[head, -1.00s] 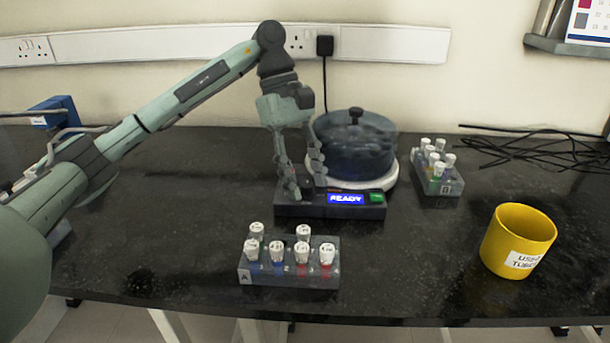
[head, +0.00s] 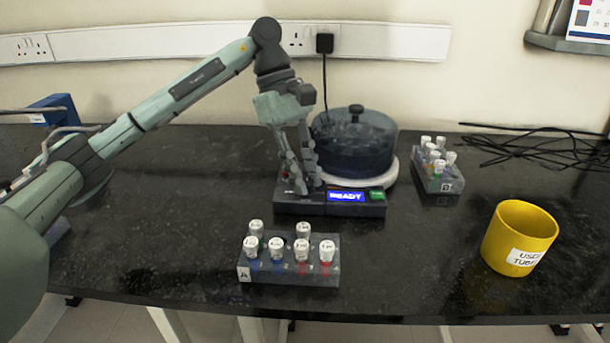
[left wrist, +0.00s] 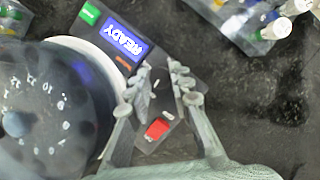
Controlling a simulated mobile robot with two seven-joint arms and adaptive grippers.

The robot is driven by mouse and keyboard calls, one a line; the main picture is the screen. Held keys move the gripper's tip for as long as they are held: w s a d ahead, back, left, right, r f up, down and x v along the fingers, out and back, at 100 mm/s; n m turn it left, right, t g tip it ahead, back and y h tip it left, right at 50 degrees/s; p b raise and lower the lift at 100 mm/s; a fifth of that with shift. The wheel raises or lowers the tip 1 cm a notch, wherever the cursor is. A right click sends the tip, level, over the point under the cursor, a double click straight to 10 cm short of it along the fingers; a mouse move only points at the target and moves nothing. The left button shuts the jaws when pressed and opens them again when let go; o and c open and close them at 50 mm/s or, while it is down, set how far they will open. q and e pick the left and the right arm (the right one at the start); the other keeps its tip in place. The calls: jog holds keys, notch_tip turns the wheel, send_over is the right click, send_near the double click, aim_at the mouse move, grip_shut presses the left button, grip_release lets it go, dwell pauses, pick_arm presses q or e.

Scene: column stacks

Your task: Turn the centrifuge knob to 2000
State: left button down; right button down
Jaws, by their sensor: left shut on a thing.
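The centrifuge (head: 355,150) has a dark translucent lidded bowl on a white round base, with a dark control panel in front. Its blue display (head: 347,197) reads READY and also shows in the left wrist view (left wrist: 122,42). My left gripper (head: 308,189) points down at the left part of the panel. In the left wrist view my left gripper (left wrist: 160,78) is closed on the small dark knob (left wrist: 155,88), which the fingers partly hide; its setting is not readable. A red button (left wrist: 157,129) shows between the fingers, and a green button (head: 377,194) lies right of the display.
Tube rack A (head: 290,270) with several white-capped tubes stands in front of the centrifuge. Another tube rack (head: 437,183) stands to its right. A yellow cup (head: 518,240) is at the front right. Black cables (head: 530,150) lie at the back right.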

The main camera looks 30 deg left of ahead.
pick_arm(q)
jog(key=n+t+b, duration=0.1)
jog(key=n, duration=0.1)
jog(key=n+t+b, duration=0.1)
jog(key=n, duration=0.2)
jog(key=shift+s+f, duration=0.1)
jog(key=shift+s, duration=0.05)
jog(key=n+t+b, duration=0.1)
jog(key=n, duration=0.2)
jog(key=shift+s+n+b, duration=0.1)
jog(key=shift+n+b, duration=0.2)
jog(key=n+t+y, duration=0.1)
jog(key=n, duration=0.2)
jog(key=shift+d+n+t+b, duration=0.1)
jog(key=shift+n+t+b, duration=0.2)
jog(key=shift+s+d+n+t+y, duration=0.15)
jog(key=shift+n+y, duration=0.3)
jog(key=shift+n, duration=0.8)
jog(key=shift+w+a+n+t+y, duration=0.1)
jog(key=shift+n+t+y, duration=0.25)
jog(key=shift+n, duration=0.9)
pick_arm(e)
notch_tip(320, 180, up, 11)
jog(key=shift+d+t+h, duration=0.25)
jog(key=shift+t+h, duration=0.15)
jog(key=shift+s+r, duration=0.1)
jog(key=shift+s, duration=0.05)
